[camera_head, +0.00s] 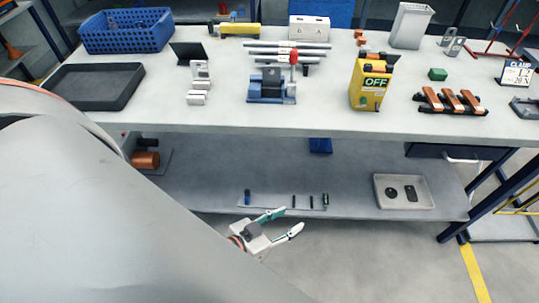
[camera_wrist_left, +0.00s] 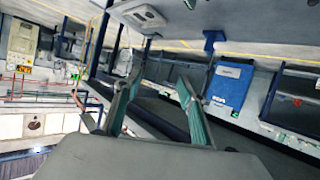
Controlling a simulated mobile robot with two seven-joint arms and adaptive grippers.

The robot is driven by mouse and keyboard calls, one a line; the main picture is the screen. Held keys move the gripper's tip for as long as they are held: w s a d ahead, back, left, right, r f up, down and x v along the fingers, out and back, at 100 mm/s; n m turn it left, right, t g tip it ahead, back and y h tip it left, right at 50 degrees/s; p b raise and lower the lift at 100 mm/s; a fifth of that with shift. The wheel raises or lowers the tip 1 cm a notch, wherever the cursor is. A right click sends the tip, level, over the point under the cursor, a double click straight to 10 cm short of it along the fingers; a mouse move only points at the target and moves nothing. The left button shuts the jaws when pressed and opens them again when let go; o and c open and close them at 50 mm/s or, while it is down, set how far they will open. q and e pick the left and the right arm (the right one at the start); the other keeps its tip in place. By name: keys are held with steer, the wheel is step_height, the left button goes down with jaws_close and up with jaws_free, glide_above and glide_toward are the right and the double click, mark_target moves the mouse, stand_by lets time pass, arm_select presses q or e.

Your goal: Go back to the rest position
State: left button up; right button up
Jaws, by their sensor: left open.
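My left gripper (camera_head: 284,224) is open and empty in the head view. It hangs in front of the bench's lower shelf, below the worktop, with its two fingers spread to the right. In the left wrist view its two green-padded fingers (camera_wrist_left: 155,105) stand apart with nothing between them. My large pale arm link covers the lower left of the head view. My right gripper is not seen in either view.
The worktop (camera_head: 220,110) holds a blue crate (camera_head: 126,38), a black tray (camera_head: 95,84), a blue clamp fixture (camera_head: 271,90), a yellow OFF box (camera_head: 371,84) and copper parts (camera_head: 450,100). The lower shelf (camera_head: 350,160) carries a pale tray (camera_head: 404,204). Open floor lies in front.

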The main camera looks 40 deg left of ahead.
arm_select(q)
steer(key=s+a+f+m+g+y, duration=0.1)
steer(key=s+a+f+m+g, duration=0.1)
steer(key=s+f, duration=0.2)
step_height(320, 180, down, 2)
steer(key=shift+s+a+f+y, duration=0.15)
steer(key=shift+s+a+y, duration=0.05)
steer(key=shift+a+y, duration=0.15)
steer(key=shift+s+d+r+p, duration=0.2)
steer(key=shift+r+p, duration=0.4)
steer(key=shift+p, duration=0.3)
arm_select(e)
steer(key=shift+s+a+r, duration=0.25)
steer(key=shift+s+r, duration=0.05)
arm_select(q)
steer(key=shift+w, duration=0.1)
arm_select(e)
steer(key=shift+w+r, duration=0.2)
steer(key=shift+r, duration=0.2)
